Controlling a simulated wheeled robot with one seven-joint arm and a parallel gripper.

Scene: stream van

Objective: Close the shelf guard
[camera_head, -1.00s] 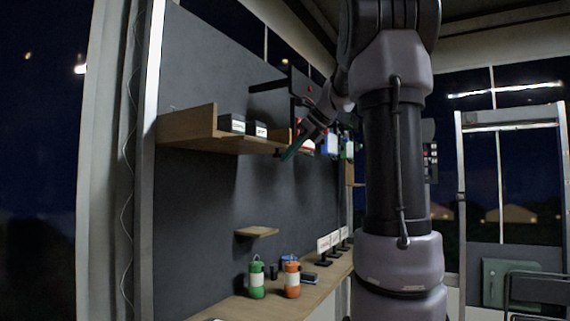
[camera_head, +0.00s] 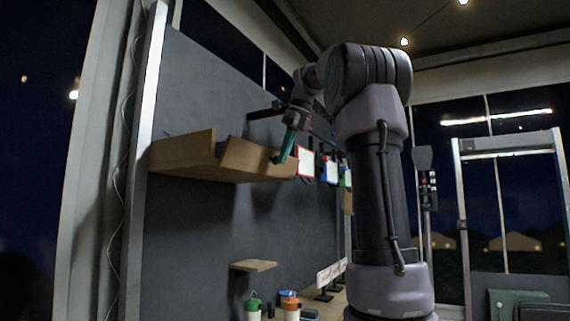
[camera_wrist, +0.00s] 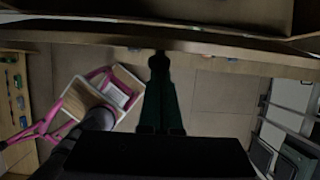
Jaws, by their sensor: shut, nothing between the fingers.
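The wooden wall shelf (camera_head: 185,160) is at the left in the head view. Its guard, a wooden front panel (camera_head: 250,158), stands up along the right part of the shelf front and hides what lies behind it. My gripper (camera_head: 285,152), with teal fingers, is shut and empty at the panel's right end. It looks very close to the panel; I cannot tell if they touch. In the wrist view my dark green fingers (camera_wrist: 160,115) point towards a wooden edge (camera_wrist: 150,40) across the top of the picture.
A small wooden ledge (camera_head: 254,265) is below the shelf. A green bottle (camera_head: 252,307) and an orange bottle (camera_head: 291,305) stand on the counter beneath. Coloured cards (camera_head: 329,171) hang right of my gripper. A pink-framed chair (camera_wrist: 105,92) shows in the wrist view.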

